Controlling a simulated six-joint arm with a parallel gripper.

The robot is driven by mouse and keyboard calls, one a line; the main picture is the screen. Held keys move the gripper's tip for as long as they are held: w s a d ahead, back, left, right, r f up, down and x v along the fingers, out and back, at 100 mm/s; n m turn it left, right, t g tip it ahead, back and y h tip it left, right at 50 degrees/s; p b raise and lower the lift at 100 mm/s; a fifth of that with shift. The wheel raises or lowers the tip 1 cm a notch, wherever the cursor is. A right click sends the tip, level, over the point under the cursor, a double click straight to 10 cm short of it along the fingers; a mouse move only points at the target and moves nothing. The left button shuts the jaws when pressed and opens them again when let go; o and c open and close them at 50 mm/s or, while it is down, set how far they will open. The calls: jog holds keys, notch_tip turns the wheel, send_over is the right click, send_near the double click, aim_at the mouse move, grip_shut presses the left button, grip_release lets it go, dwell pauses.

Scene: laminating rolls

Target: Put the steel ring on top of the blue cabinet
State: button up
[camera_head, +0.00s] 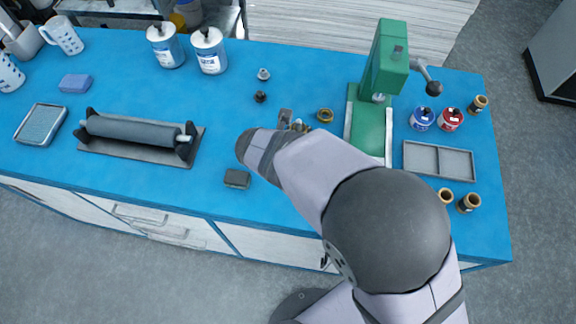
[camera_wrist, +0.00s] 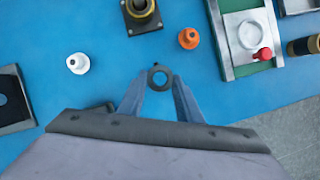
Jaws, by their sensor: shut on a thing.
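In the head view my gripper (camera_head: 292,122) is mostly hidden behind my arm, and the ring cannot be made out. The only blue furniture I see is the long bench-like cabinet (camera_head: 215,105), with a blue top and pale drawer fronts.
A green press (camera_head: 385,70) stands right of my gripper, with a brass ring (camera_head: 325,115) between. A roller on a plate (camera_head: 130,130) is at left. A small dark block (camera_head: 237,179) lies near the front. White bottles (camera_head: 209,50) stand behind.

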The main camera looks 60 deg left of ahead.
jog(key=shift+f, duration=1.95)
jog(key=shift+f, duration=0.1)
jog(key=o, duration=1.1)
jog(key=b+v, duration=0.1)
jog(key=v, duration=1.1)
jog(key=shift+b, duration=0.35)
jog(key=shift+w, duration=0.1)
